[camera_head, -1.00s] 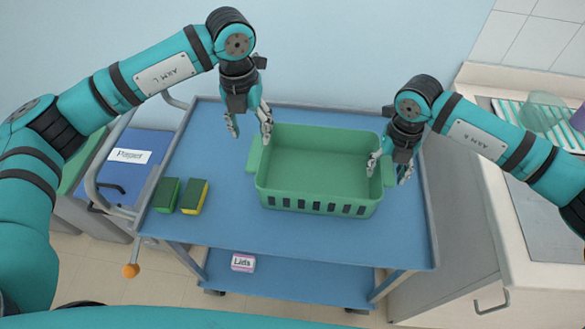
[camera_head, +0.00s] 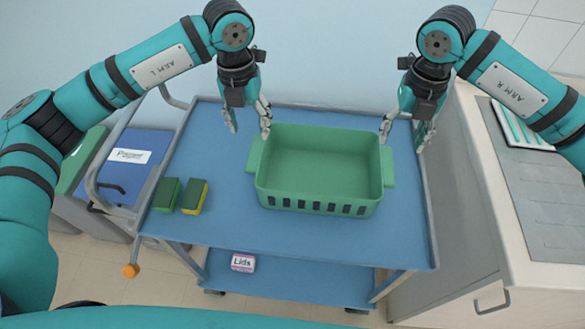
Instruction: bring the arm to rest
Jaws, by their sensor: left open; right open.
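My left gripper (camera_head: 248,122) is open and empty above the back of the blue cart, just left of the green basket's back left corner. My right gripper (camera_head: 402,138) is open and empty above the cart's back right side, just right of the basket. The green basket (camera_head: 318,203) stands upright on the cart top and looks empty. Neither gripper holds anything, and the right one appears clear of the basket's handle.
The blue cart (camera_head: 230,232) carries two green-and-yellow sponges (camera_head: 166,194) on its left. A box marked Lids (camera_head: 243,262) is on the lower shelf. A blue bin (camera_head: 125,165) stands left, and a counter (camera_head: 535,215) with a striped drying rack (camera_head: 518,128) stands right.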

